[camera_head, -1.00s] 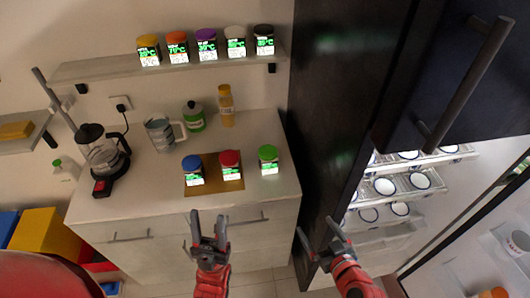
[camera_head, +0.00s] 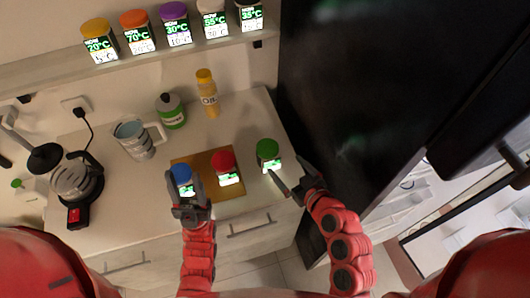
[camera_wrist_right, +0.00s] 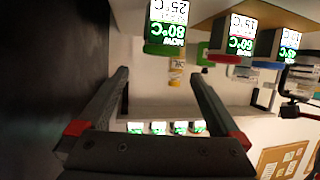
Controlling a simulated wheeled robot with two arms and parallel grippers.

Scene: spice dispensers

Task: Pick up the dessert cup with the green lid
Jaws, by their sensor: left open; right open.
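The dessert cup with the green lid (camera_head: 267,150) stands on the counter at its right end, with a lit label on its front. In the right wrist view the cup (camera_wrist_right: 166,28) appears upside down, beyond the fingertips. My right gripper (camera_head: 289,175) is open and empty, just right of and in front of this cup; its fingers also show in the wrist view (camera_wrist_right: 162,82). My left gripper (camera_head: 185,182) is open, in front of the blue-lidded cup (camera_head: 182,171) and partly hiding it. I cannot tell whether it touches that cup.
A red-lidded cup (camera_head: 224,161) stands on a brown mat (camera_head: 205,160) left of the green-lidded one. A dark fridge (camera_head: 335,110) rises close on the right. Behind are an oil bottle (camera_head: 208,95), a green container (camera_head: 171,112), a jug (camera_head: 135,140) and a shelf of jars (camera_head: 140,38).

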